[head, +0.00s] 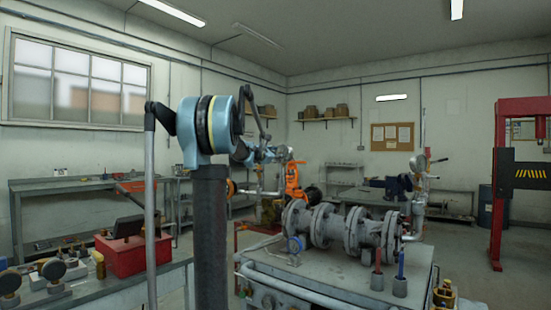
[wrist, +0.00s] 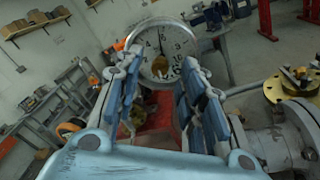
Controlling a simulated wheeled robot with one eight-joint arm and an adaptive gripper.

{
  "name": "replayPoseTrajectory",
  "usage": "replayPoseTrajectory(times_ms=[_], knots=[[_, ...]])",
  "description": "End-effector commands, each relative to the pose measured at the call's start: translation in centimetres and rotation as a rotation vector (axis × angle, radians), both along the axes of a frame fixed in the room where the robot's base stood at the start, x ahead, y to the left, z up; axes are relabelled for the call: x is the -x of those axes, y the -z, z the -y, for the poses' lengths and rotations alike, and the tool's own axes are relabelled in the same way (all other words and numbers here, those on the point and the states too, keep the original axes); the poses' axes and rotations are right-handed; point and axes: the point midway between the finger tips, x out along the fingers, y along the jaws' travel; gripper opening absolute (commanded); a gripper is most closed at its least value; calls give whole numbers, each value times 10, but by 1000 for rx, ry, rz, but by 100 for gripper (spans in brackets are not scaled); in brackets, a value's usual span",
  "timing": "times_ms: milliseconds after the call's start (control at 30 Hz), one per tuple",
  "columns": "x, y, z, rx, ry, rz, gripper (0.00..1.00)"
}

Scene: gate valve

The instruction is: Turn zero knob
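A round pressure gauge (wrist: 178,38) with a white dial, dark needle and metal rim faces me in the wrist view. A small brass-coloured knob (wrist: 161,70) shows at the lower middle of its dial. My gripper (wrist: 156,78) is open, its two blue-grey padded fingers left and right of the knob in the picture. A gap shows between the fingers, with nothing held. I cannot tell whether either fingertip touches the gauge. In the head view my gripper (head: 274,155) is small, at the end of the blue arm, and the knob cannot be made out.
Flanged grey valve piping (head: 325,228) stands on a metal bench right of and below my gripper; a flange (wrist: 290,135) shows in the wrist view. A red toolbox (head: 128,250) sits on the left bench. A red press frame (head: 502,180) stands far right.

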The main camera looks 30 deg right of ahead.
Motion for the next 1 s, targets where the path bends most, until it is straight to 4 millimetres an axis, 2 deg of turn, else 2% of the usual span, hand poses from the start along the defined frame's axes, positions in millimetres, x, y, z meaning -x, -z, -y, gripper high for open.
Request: replayPoseTrajectory(times_ms=[200,467,500,633,667,1000], knots=[[-6,0,10,0,0,0,37],[-6,0,11,0,0,0,37],[-6,0,11,0,0,0,32],[-6,0,11,0,0,0,3],[-6,0,11,0,0,0,0],[-6,0,11,-20,0,49,0]])
